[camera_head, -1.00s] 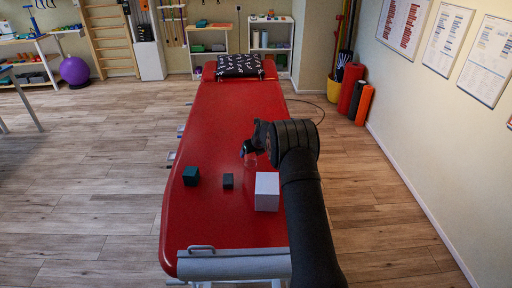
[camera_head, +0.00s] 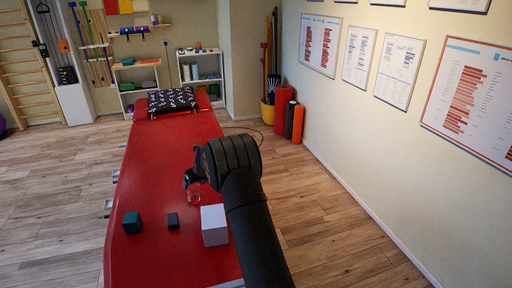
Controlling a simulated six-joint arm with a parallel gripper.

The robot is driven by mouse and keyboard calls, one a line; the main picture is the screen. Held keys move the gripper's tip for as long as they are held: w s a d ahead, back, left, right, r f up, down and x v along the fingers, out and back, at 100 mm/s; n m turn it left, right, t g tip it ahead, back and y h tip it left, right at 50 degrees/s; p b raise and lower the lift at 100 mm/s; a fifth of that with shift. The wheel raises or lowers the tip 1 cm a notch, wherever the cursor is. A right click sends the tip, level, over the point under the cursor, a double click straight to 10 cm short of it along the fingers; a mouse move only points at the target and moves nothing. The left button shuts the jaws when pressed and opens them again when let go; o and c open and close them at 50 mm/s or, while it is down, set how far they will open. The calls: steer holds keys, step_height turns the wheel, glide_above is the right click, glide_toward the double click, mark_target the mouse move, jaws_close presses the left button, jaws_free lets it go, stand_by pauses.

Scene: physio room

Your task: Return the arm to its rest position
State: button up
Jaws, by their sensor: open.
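My gripper (camera_head: 189,179) is at the end of my black arm, over the right half of the red treatment table (camera_head: 160,165). It points down and to the left and is small and dark in this view. Its jaws are open. A clear, see-through object (camera_head: 194,195) shows just below the fingertips; I cannot tell whether they touch it. A white box (camera_head: 214,226) stands nearer on the table, beside my arm. A small dark block (camera_head: 173,221) and a dark green cube (camera_head: 132,222) stand to its left.
A black-and-white patterned pillow (camera_head: 172,99) lies at the table's far end. Shelves (camera_head: 201,72) stand behind it. Red and orange rolls (camera_head: 292,120) and a yellow bin (camera_head: 268,112) stand by the right wall.

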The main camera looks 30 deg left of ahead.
mark_target(193, 191)
steer(key=x, duration=1.2)
steer(key=shift+d, duration=0.15)
steer(key=shift+r, duration=0.15)
steer(key=shift+v, duration=0.85)
steer(key=v, duration=1)
steer(key=x, duration=1.1)
steer(key=shift+f, duration=0.2)
steer(key=shift+w+a, duration=0.1)
steer(key=shift+a, duration=0.1)
step_height(193, 191, up, 4)
steer(key=shift+d+r, duration=0.1)
steer(key=shift+d, duration=0.05)
steer(key=shift+w+d+r, duration=0.1)
steer(key=shift+w+d, duration=0.05)
steer(key=shift+d, duration=0.2)
